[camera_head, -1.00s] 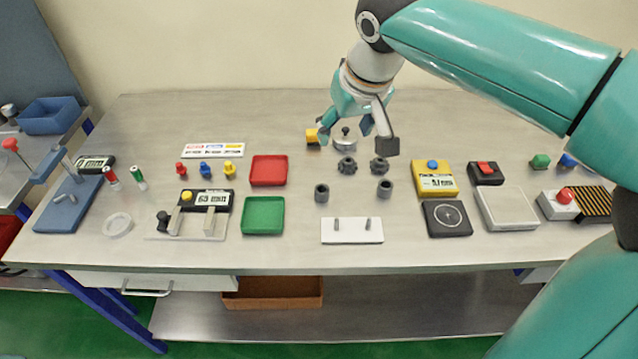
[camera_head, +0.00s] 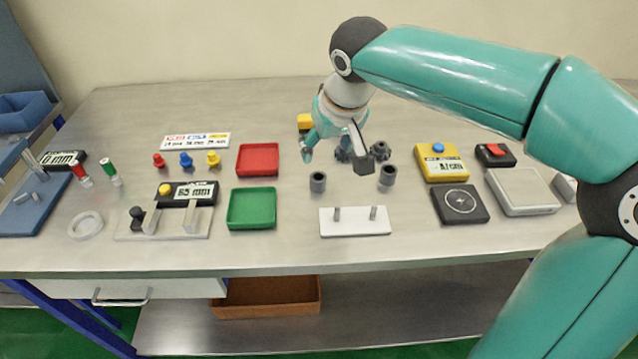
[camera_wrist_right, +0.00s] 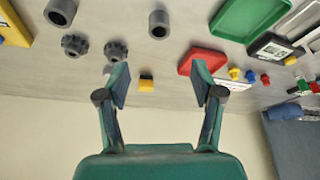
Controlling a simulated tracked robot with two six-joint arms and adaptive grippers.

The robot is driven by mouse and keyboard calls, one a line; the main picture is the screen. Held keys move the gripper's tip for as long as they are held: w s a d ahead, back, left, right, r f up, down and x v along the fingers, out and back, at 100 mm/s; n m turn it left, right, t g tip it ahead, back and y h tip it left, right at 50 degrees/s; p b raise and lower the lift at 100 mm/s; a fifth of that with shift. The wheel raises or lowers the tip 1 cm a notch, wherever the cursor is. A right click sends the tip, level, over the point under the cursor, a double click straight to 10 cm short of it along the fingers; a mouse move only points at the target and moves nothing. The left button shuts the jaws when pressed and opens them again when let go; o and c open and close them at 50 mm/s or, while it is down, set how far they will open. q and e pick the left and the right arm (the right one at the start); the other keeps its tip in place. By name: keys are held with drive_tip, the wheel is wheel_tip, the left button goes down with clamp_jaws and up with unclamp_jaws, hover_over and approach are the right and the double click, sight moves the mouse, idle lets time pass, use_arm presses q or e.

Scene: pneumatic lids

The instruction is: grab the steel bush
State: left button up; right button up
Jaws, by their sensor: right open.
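Two dark grey hollow bushes stand upright on the table in the head view: a left bush (camera_head: 318,182) and a right bush (camera_head: 387,175). I cannot tell from colour which is the steel one. The wrist view shows the left bush (camera_wrist_right: 158,23) and the right bush (camera_wrist_right: 61,11) near its top edge. My right gripper (camera_head: 342,153) is open and empty, above the table behind the bushes and touching neither. The wrist view shows its spread fingers (camera_wrist_right: 160,84) with nothing between them. My left gripper is not in view.
Two toothed parts (camera_wrist_right: 95,48) lie behind the bushes, partly hidden by my gripper in the head view. A white plate with two pins (camera_head: 355,222) lies in front. Green (camera_head: 251,226) and red trays (camera_head: 257,174) are left; a yellow box (camera_head: 441,163) is right.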

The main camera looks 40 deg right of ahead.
hover_over(318, 177)
drive_tip(key=s+a, duration=0.1)
drive_tip(key=s, duration=0.2)
drive_tip(key=f, duration=0.7)
drive_tip(key=shift+w, duration=0.2)
drive_tip(key=shift+x, duration=2.6)
drive_tip(key=shift+s, duration=0.2)
clamp_jaws()
